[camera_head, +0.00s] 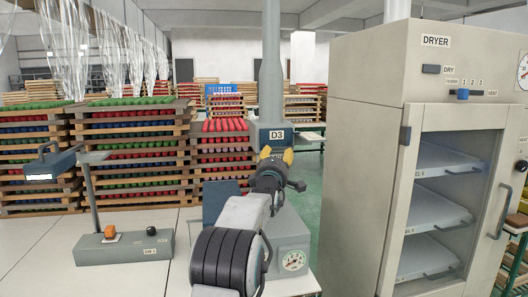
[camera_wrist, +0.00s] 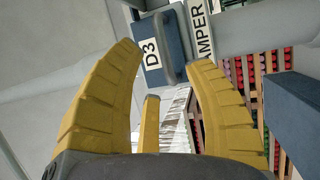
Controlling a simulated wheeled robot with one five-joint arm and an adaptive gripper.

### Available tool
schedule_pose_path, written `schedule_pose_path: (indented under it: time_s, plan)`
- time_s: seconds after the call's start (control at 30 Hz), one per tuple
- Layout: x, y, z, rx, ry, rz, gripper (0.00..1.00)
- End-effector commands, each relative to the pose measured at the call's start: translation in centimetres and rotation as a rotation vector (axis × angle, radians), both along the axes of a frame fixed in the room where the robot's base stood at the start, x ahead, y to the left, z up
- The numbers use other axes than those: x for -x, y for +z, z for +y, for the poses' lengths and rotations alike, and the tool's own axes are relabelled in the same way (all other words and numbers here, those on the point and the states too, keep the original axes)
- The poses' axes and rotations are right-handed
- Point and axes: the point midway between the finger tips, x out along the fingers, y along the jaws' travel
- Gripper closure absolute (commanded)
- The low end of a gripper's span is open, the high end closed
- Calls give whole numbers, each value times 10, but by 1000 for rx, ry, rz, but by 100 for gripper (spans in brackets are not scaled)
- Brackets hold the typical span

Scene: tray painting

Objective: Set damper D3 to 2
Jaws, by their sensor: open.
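The damper D3 housing (camera_head: 262,134) is a blue-grey box on a grey vertical duct, seen in the head view just beyond my gripper (camera_head: 276,155). Its white D3 plate (camera_head: 277,135) faces me. In the wrist view the housing (camera_wrist: 173,45) is turned sideways, with the D3 plate (camera_wrist: 152,53) and a DAMPER plate (camera_wrist: 201,33) beside it. My gripper (camera_wrist: 166,56) has yellow fingers spread apart, with nothing between them. The housing lies beyond the fingertips; I cannot tell if they touch it.
A dryer cabinet (camera_head: 365,150) with a glass door stands close on the right. A lamp (camera_head: 55,162) on a grey base stands on the white table at left. A gauge box (camera_head: 292,240) sits below my arm. Stacked trays (camera_head: 140,150) fill the back.

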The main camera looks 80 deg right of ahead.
Motion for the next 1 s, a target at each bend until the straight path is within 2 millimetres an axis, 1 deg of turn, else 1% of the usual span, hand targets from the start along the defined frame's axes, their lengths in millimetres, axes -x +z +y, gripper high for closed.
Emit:
schedule_pose_path:
  time_s: [0.17, 0.53, 0.8, 1.0]
  plan:
    - [3, 4, -12, 3, -5, 3, 53]
    - [3, 12, -50, 2, -4, 2, 53]
    - [3, 13, -65, 1, -4, 2, 53]
    - [3, 13, -70, 2, -4, 2, 53]
